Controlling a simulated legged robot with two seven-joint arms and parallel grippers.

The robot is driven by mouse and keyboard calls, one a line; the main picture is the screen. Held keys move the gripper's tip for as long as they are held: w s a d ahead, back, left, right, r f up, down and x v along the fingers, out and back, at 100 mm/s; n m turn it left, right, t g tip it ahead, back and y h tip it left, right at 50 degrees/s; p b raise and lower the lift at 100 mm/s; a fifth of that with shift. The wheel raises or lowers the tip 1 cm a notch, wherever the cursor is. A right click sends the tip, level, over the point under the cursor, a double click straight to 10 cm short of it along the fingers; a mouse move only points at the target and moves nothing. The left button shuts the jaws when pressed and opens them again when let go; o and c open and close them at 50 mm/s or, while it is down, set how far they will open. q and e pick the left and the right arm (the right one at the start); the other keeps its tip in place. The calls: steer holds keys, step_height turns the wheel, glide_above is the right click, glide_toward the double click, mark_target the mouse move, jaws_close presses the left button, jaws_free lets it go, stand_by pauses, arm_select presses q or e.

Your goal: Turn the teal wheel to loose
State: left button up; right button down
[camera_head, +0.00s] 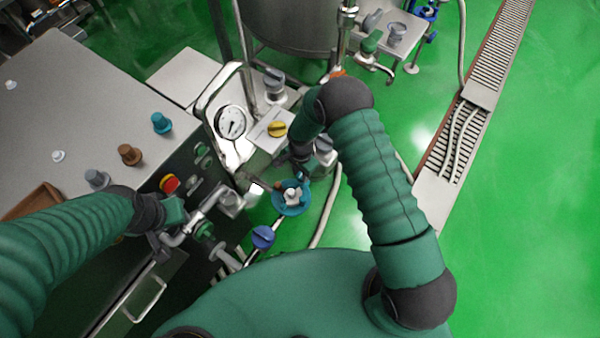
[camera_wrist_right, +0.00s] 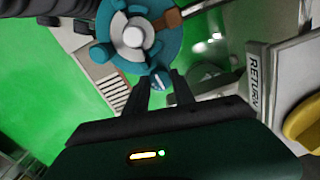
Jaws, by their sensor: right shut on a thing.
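The teal wheel (camera_head: 291,197) has a pale hub and stands below the yellow-knobbed box in the head view. In the right wrist view the teal wheel (camera_wrist_right: 113,25) fills the top, with a white hub and a brown piece across its rim. My right gripper (camera_wrist_right: 160,88) is shut on the wheel's near edge, at a small teal lug between its dark fingers. In the head view my right gripper (camera_head: 301,172) reaches down to the wheel's upper edge. My left gripper (camera_head: 170,222) is by the bent metal pipe on the cabinet front; its fingers are unclear.
A yellow knob (camera_head: 277,129) and a gauge (camera_head: 231,122) sit just above the wheel. A blue knob (camera_head: 263,237) is below it. A RETURN label (camera_wrist_right: 254,80) stands right of my right gripper. A hose (camera_head: 328,205) runs past the wheel; green floor lies open at right.

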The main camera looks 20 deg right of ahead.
steer(key=shift+w+d+n+b, duration=0.15)
steer(key=shift+n+b, duration=0.05)
steer(key=shift+n, duration=0.35)
steer(key=shift+w+d+n+b, duration=0.1)
steer(key=shift+w+n+b, duration=0.1)
steer(key=shift+n, duration=0.35)
steer(key=n+b, duration=0.1)
steer(key=n, duration=0.3)
steer(key=shift+r, duration=0.1)
steer(key=n, duration=0.4)
steer(key=shift+w+a+b, duration=0.1)
steer(key=shift+b, duration=0.3)
steer(key=n, duration=0.3)
steer(key=shift+n, duration=0.4)
steer(key=n, duration=0.4)
steer(key=shift+a+n+b, duration=0.15)
steer(key=shift+n+b, duration=0.15)
steer(key=shift+b, duration=0.05)
steer(key=shift+a+n, duration=0.1)
steer(key=shift+n, duration=2.1)
